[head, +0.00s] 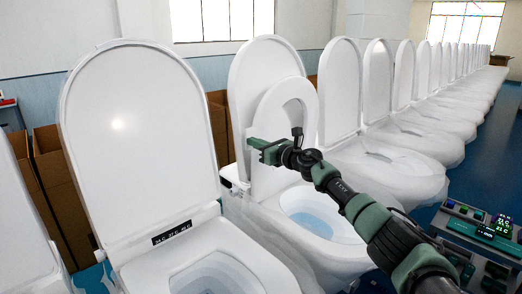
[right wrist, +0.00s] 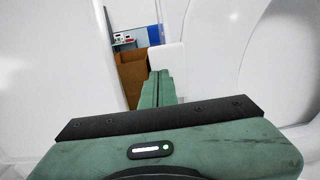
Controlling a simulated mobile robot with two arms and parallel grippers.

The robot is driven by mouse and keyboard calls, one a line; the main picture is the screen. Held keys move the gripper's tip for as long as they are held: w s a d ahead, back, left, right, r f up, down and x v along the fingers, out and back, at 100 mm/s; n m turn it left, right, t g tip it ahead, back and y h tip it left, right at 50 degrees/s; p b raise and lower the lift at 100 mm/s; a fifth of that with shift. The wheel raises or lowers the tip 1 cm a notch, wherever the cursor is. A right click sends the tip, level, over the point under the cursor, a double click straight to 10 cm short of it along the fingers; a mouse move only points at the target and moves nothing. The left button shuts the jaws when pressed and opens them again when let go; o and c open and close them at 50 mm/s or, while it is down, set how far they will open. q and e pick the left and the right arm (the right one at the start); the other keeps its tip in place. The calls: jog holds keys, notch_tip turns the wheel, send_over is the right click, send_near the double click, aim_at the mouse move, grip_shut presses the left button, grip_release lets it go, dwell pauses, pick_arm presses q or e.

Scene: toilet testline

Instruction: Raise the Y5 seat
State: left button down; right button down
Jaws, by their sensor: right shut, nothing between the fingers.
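A white toilet seat ring (head: 264,116) stands steeply raised on the middle toilet, leaning a little forward of its upright lid (head: 245,75). The blue-tinted bowl (head: 315,212) below it is uncovered. I cannot read any label marking this toilet as Y5. My right gripper (head: 256,146) is shut and empty, across the lower part of the ring near its left edge; I cannot tell whether it touches. In the right wrist view the closed green fingers (right wrist: 159,76) point forward between large white surfaces. My left gripper is not in view.
Another toilet (head: 140,130) with its lid up stands close on the left. A row of several toilets (head: 390,170) runs off to the right. Cardboard boxes (head: 58,185) stand behind. A control panel (head: 475,235) is at the lower right.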

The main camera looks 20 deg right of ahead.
jog(key=shift+w+a+r+g, duration=0.1)
jog(key=shift+w+a+g, duration=0.15)
jog(key=shift+w, duration=0.3)
jog(key=shift+w+a+g, duration=0.2)
jog(key=shift+w, duration=0.4)
jog(key=shift+w+a+r+g, duration=0.1)
jog(key=shift+w+a+g, duration=0.15)
jog(key=shift+w, duration=0.3)
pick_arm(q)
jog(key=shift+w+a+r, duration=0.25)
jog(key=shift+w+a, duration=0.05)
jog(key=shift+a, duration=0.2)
pick_arm(e)
jog(key=shift+r, duration=0.2)
pick_arm(q)
jog(key=shift+p, duration=0.3)
pick_arm(e)
jog(key=shift+d, duration=0.1)
